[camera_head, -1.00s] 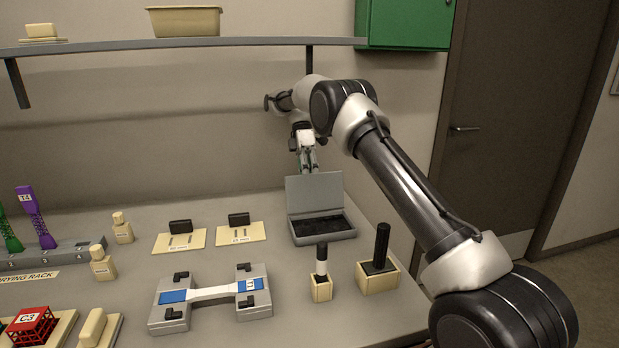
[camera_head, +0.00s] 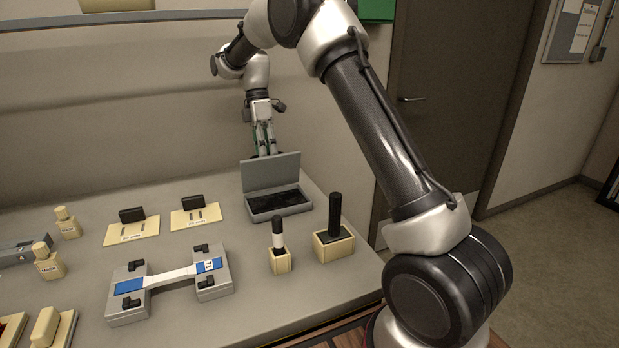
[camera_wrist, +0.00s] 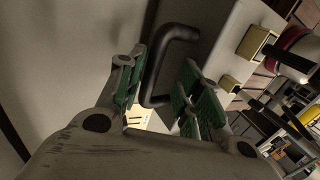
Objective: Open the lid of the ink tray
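The ink tray (camera_head: 279,211) is a grey box with a dark inside, on the back right of the table. Its grey lid (camera_head: 271,172) stands up at the back, tilted slightly backward, so the tray is open. My gripper (camera_head: 266,153) points down just behind the lid's top edge; its fingertips are partly hidden by the lid. In the wrist view the green-padded fingers (camera_wrist: 160,95) are apart. A black U-shaped handle (camera_wrist: 170,62) shows between and beyond them; I cannot tell whether they touch it.
A black-handled stamp in a cream holder (camera_head: 334,240) and a black-and-white marker in a cream block (camera_head: 280,258) stand in front of the tray. Cream plates (camera_head: 195,217) lie to its left. A grey fixture (camera_head: 168,282) holds a white specimen. The wall is close behind.

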